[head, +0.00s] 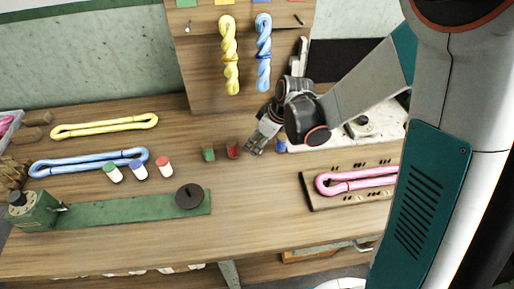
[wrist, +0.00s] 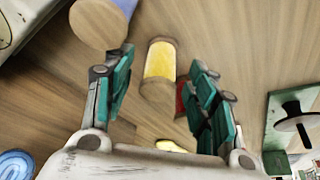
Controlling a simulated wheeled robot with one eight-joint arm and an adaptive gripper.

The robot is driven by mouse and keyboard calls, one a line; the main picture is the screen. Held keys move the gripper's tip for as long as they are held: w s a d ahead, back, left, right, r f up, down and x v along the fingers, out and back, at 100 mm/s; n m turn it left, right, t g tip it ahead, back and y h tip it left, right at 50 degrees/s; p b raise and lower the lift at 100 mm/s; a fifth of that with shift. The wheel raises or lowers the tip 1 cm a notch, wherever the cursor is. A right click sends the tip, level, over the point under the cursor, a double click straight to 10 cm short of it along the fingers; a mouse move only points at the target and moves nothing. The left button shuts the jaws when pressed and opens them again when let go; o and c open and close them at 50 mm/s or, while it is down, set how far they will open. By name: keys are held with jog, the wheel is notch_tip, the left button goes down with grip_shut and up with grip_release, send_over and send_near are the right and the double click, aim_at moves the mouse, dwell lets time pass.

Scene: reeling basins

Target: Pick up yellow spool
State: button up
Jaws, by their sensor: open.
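The yellow spool (wrist: 160,62) shows in the wrist view, a short yellow cylinder with tan wooden ends. It stands on the wooden table in the gap between my gripper's fingers (wrist: 162,75). The fingers are apart and I cannot tell whether either touches it. In the head view my gripper (head: 256,146) points down toward the table, between the red spool (head: 232,150) and the blue spool (head: 281,145). The yellow spool is hidden behind my gripper there.
The red spool shows partly behind the right finger in the wrist view (wrist: 181,98); the blue spool (wrist: 103,20) is at upper left. A green spool (head: 208,153) stands left of the red one. A pink skein (head: 350,182) lies to the right.

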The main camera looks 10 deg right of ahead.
jog(key=x, duration=0.2)
jog(key=shift+w+a+f+b, duration=0.1)
jog(key=shift+f+b, duration=0.25)
jog(key=shift+b, duration=0.05)
jog(key=shift+c, duration=0.3)
jog(key=c, duration=1.1)
jog(key=shift+r, duration=0.1)
